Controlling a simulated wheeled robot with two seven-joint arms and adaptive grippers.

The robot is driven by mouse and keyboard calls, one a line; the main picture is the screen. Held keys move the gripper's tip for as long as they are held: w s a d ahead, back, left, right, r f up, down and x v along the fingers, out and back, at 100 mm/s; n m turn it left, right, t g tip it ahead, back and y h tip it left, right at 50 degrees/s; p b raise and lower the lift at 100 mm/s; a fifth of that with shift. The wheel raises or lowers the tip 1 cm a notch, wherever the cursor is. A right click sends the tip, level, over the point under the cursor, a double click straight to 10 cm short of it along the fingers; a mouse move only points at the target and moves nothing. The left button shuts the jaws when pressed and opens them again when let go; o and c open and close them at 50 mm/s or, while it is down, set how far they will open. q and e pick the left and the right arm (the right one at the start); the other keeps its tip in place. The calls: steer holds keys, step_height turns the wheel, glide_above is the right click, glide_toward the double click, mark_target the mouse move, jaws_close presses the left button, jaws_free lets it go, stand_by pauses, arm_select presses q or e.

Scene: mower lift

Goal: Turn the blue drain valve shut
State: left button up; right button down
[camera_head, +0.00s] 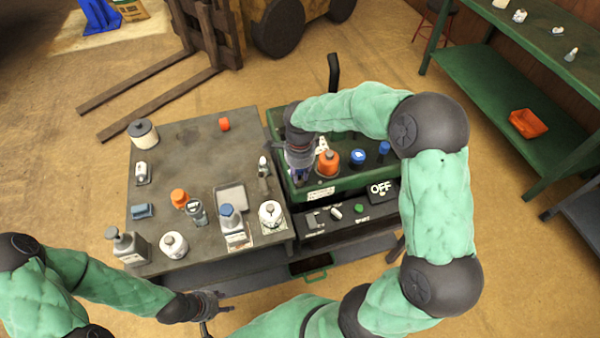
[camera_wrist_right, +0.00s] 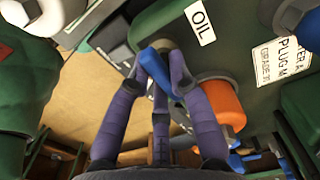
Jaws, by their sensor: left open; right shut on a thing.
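My right gripper (camera_head: 300,172) reaches down at the left end of the green machine (camera_head: 345,181). In the right wrist view its fingers (camera_wrist_right: 160,72) are shut on a blue handle (camera_wrist_right: 151,60), which I take as the drain valve. An orange cap (camera_wrist_right: 222,104), also in the head view (camera_head: 329,162), is right beside the gripper. My left gripper (camera_head: 212,302) is open and empty in front of the grey table.
Blue caps (camera_head: 358,156) stand to the right on the machine. The grey table (camera_head: 185,135) to the left holds several bottles and a tray (camera_head: 231,193).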

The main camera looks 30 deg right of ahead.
mark_target(300, 172)
steer(key=c, duration=1.1)
jaws_free()
step_height(300, 172, up, 12)
